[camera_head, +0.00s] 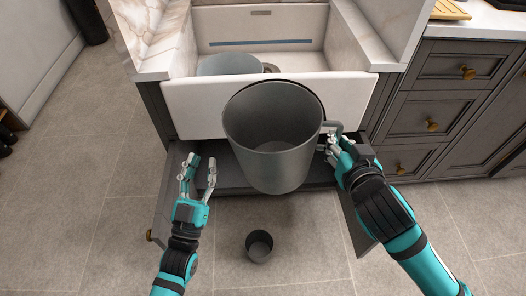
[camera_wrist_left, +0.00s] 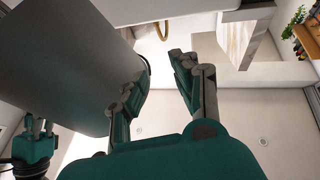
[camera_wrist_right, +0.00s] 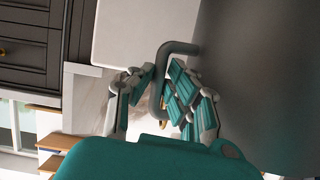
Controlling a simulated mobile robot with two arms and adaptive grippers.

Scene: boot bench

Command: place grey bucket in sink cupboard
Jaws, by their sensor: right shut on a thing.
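The grey bucket (camera_head: 270,145) hangs upright in front of the white sink. My right gripper (camera_head: 328,148) is shut on its side handle (camera_wrist_right: 165,75), which shows between the fingers in the right wrist view (camera_wrist_right: 158,95). My left gripper (camera_head: 198,170) is open and empty, left of the bucket and apart from it. In the left wrist view its fingers (camera_wrist_left: 165,80) stand spread, with the bucket (camera_wrist_left: 65,65) at the left. The sink cupboard (camera_head: 222,160) is below the sink, its doors swung open; the bucket hides part of its inside.
A small dark grey pot (camera_head: 259,245) stands on the floor in front of the cupboard. The white sink (camera_head: 190,105) has a grey basin (camera_head: 228,65) in it. Closed drawers (camera_head: 430,120) are at the right.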

